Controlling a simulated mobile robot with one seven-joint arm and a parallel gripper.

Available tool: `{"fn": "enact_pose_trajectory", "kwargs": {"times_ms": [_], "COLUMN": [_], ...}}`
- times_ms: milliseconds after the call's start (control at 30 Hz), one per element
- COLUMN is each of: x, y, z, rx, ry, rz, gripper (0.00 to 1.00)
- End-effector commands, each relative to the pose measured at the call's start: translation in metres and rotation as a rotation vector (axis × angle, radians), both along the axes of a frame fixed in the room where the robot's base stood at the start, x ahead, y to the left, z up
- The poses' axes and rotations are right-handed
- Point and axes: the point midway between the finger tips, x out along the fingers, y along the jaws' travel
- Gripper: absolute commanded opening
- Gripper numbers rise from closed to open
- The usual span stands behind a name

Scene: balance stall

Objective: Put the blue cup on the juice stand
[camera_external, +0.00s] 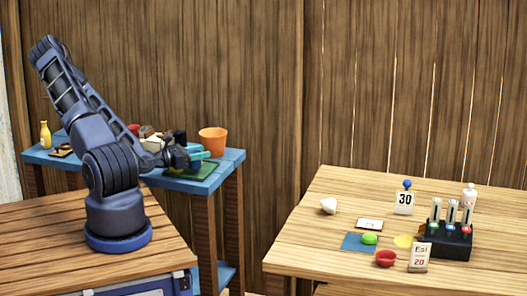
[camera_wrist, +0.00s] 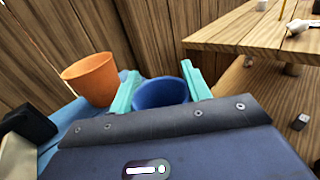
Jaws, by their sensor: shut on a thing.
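The blue cup (camera_wrist: 162,95) shows in the wrist view between the two teal fingers of my gripper (camera_wrist: 160,84), which is shut on it. In the outside view my gripper (camera_external: 198,156) is over the front right of the blue side table, and the cup can hardly be made out there. On the wooden table at right stands a black rack (camera_external: 446,241) with several upright tubes and coloured buttons, beside price signs. No label names the juice stand, so I cannot tell whether it is this rack or the whole table.
An orange pot (camera_external: 213,141) stands close to my gripper, also in the wrist view (camera_wrist: 91,79). A gap separates the tables.

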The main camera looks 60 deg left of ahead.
Motion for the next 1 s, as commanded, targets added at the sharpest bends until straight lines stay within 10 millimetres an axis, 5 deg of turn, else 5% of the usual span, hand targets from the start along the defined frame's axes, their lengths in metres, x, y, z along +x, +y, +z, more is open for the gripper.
{"fn": "enact_pose_trajectory", "kwargs": {"times_ms": [133,567,600,667,1000], "x": [0.0,0.0,0.0,0.0,0.0], "y": [-0.001,-0.001,-0.001,-0.001,0.0], "z": [-0.015,-0.019,-0.019,-0.019,-0.018], "rx": [0.0,0.0,0.0,0.001,0.001], "ry": [0.0,0.0,0.0,0.0,0.0], "rz": [-0.001,-0.001,-0.001,-0.001,-0.001], "gripper": [0.25,0.25,0.55,0.67,0.69]}}
